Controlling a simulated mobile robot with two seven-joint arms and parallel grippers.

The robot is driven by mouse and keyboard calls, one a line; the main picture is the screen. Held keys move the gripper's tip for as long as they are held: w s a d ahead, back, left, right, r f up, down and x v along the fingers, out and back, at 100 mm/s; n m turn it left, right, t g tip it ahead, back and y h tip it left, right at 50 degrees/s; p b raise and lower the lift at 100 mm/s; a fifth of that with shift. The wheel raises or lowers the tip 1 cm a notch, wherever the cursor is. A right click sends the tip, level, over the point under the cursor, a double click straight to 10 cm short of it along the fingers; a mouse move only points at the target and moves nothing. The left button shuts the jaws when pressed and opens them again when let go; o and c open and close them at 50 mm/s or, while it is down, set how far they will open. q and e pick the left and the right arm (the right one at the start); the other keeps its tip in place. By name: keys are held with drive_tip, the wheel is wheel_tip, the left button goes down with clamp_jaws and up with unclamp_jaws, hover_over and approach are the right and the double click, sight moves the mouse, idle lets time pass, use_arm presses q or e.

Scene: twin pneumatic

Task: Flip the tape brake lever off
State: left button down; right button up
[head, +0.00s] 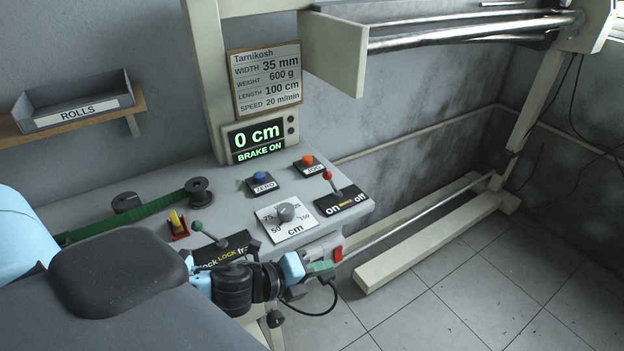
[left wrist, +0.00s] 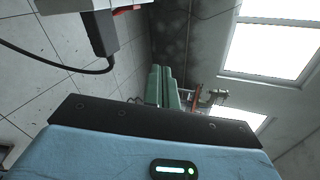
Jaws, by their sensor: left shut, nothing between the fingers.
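The brake lever (head: 327,176) has a red knob and stands on a black plate (head: 352,203) marked on and off. It leans to the left, toward the "on" side. The display (head: 258,139) reads 0 cm and BRAKE ON. My left gripper (head: 322,267) is shut and empty, below and in front of the brake plate, by the table's front edge. Its green fingers also show together in the left wrist view (left wrist: 162,87). The lever cannot be made out in that view. My right gripper is not in view.
A green-knobbed lock lever (head: 197,226), a dial (head: 286,212), a blue ZERO button (head: 260,177) and an orange button (head: 307,160) share the table. A red switch (head: 337,253) is close to my left fingers. Floor space to the right is open beyond a rail (head: 430,240).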

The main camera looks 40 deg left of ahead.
use_arm(q)
drive_tip(key=w+a+r+m, duration=0.1)
drive_tip(key=a+r+m, duration=0.1)
drive_tip(key=a+m, duration=0.1)
drive_tip(key=w+a+r+m+h, duration=0.1)
drive_tip(key=a+r+m, duration=0.1)
drive_tip(key=r+m, duration=0.1)
drive_tip(key=w+a+r+m+g, duration=0.1)
drive_tip(key=w+a+r+m, duration=0.1)
drive_tip(key=a+m, duration=0.1)
drive_tip(key=shift+a+r+m+h, duration=0.25)
drive_tip(key=shift+a+m+h, duration=0.15)
drive_tip(key=shift+m, duration=0.5)
drive_tip(key=a+r+m, duration=0.2)
drive_tip(key=a+m, duration=0.1)
drive_tip(key=a, duration=0.2)
drive_tip(key=s+a+r+m+g+y, duration=0.1)
drive_tip(key=a+r+m, duration=0.2)
drive_tip(key=a, duration=0.2)
drive_tip(key=shift+s+r, duration=0.15)
drive_tip(key=shift+s, duration=0.1)
